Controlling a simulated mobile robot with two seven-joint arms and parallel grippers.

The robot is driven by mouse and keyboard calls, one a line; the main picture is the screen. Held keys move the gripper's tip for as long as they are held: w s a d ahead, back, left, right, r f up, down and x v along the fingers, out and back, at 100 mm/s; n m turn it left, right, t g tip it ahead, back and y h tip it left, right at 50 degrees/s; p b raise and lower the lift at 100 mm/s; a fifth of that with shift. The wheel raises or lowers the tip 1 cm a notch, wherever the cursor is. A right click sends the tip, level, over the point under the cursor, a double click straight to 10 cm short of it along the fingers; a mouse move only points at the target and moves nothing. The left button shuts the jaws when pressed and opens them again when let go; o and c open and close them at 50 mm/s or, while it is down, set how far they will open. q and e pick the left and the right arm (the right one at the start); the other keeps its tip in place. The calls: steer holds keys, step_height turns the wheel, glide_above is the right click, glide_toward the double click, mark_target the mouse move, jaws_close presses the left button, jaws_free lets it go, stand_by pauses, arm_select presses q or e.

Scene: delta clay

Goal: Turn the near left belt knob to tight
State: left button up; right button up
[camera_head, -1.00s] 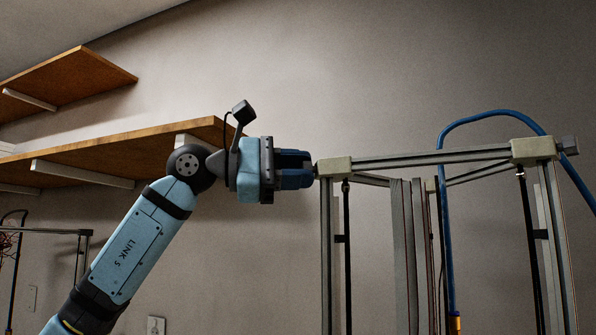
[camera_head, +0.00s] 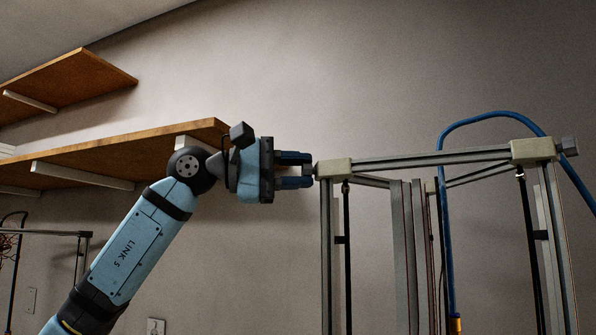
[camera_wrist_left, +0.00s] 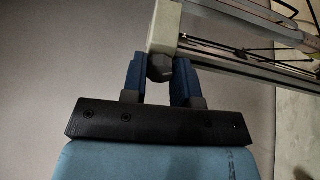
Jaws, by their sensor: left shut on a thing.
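The near left belt knob (camera_wrist_left: 159,68) is a small dark grey faceted knob on the end of a pale corner block (camera_wrist_left: 165,28) of the printer frame. My right gripper is not in view.
The printer frame (camera_head: 430,159) spans the right side, with another pale corner block (camera_head: 533,150) and grey knob (camera_head: 568,147) at its right end. A blue tube (camera_head: 447,220) arches over it. Wooden shelves (camera_head: 110,160) hang on the wall behind my left arm.

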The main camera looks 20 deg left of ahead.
arm_select(q)
steer(key=o, duration=0.9)
steer(key=b+v, duration=0.2)
steer(key=v, duration=1.1)
steer(key=shift+s+a+r, duration=0.1)
steer(key=shift+s+a, duration=0.15)
steer(key=shift+a, duration=0.1)
